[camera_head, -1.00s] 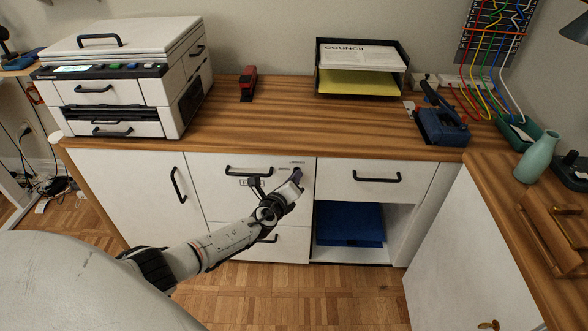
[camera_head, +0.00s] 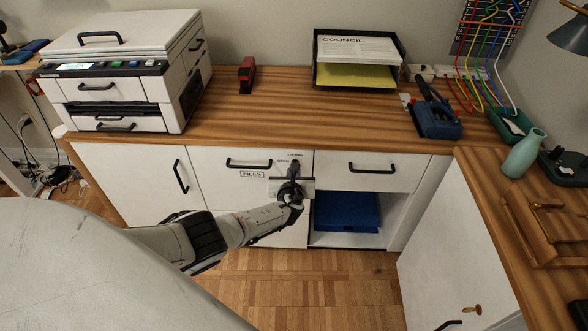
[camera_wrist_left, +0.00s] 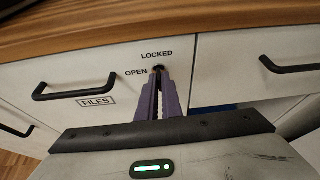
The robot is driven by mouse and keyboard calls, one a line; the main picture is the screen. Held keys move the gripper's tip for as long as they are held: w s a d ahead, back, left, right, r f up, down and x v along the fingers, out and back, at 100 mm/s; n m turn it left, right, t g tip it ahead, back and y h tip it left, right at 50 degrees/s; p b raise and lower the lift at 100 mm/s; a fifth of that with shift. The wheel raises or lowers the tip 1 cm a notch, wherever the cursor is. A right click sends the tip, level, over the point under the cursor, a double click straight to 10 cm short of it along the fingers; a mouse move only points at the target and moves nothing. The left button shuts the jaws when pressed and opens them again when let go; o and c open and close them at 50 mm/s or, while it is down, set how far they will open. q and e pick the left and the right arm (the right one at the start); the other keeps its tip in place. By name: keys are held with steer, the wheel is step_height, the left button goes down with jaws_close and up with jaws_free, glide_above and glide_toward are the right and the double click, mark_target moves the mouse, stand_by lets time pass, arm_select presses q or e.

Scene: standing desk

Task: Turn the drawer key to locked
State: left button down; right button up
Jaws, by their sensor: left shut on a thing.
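The files drawer (camera_head: 225,169) is closed, with a black handle and a FILES label; it also shows in the left wrist view (camera_wrist_left: 50,80). Its lock (camera_wrist_left: 158,68) sits at the drawer's upper right, with LOCKED printed above it and OPEN to its left. My left gripper (camera_wrist_left: 159,80) is at the lock, its purple fingers shut on the drawer key, which they mostly hide. I cannot tell which way the key points. In the head view my left gripper (camera_head: 295,170) reaches the drawer front. My right gripper is not in view.
The wooden desktop (camera_head: 290,115) overhangs just above the lock. A black drawer handle (camera_head: 371,168) is to the right, above an open shelf with a blue box (camera_head: 345,212). A printer (camera_head: 125,70), red stapler (camera_head: 246,74) and paper tray (camera_head: 358,60) stand on top.

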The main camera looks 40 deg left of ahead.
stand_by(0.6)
arm_select(q)
steer(key=c, duration=1.9)
jaws_free()
steer(key=shift+c, duration=0.2)
steer(key=p+v, duration=0.4)
steer(key=v, duration=0.6)
steer(key=shift+p, duration=0.3)
steer(key=shift+s+d, duration=0.15)
